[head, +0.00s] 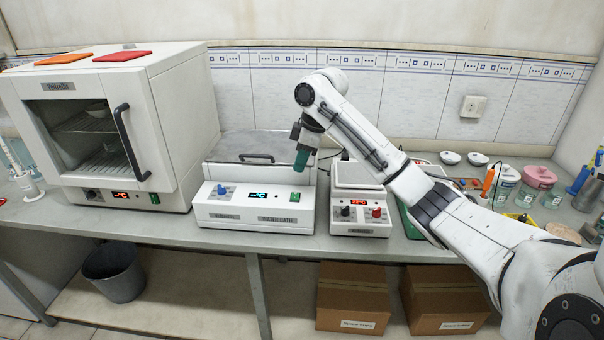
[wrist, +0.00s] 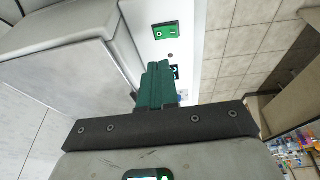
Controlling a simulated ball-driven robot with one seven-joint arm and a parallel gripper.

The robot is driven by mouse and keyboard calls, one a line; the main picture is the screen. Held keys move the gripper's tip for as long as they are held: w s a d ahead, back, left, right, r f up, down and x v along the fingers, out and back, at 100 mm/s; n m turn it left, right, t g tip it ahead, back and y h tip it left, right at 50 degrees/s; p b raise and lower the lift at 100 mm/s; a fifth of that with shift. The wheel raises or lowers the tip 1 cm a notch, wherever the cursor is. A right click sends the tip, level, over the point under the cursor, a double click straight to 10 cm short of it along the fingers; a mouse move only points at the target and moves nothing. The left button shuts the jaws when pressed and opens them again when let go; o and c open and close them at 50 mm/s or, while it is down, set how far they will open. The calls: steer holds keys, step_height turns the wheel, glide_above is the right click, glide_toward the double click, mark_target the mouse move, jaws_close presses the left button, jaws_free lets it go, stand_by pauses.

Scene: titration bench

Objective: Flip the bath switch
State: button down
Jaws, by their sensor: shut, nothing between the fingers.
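The water bath (head: 255,206) is a white box with a grey lid in the middle of the bench. Its front panel has a blue knob (head: 221,190), a lit display (head: 258,195) and a green bath switch (head: 295,197) at the right. In the wrist view the green switch (wrist: 166,31) shows beyond my fingertips, clear of them. My gripper (head: 300,166) points down above the right end of the panel, over the switch and apart from it. Its green fingers (wrist: 158,68) are shut together and empty. They partly cover the display in the wrist view.
A white oven (head: 185,120) stands left of the bath, with its own green switch (head: 155,198). A hotplate-like unit (head: 360,200) with two knobs stands close on the right. Jars (head: 535,180) crowd the far right. A bin (head: 114,272) and boxes (head: 352,300) sit below.

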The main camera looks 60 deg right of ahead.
steer(key=d+v, duration=0.1)
steer(key=v, duration=0.5)
steer(key=shift+w+r+b, duration=0.2)
steer(key=shift+w+b, duration=0.05)
steer(key=shift+b, duration=0.05)
steer(key=shift+d, duration=0.1)
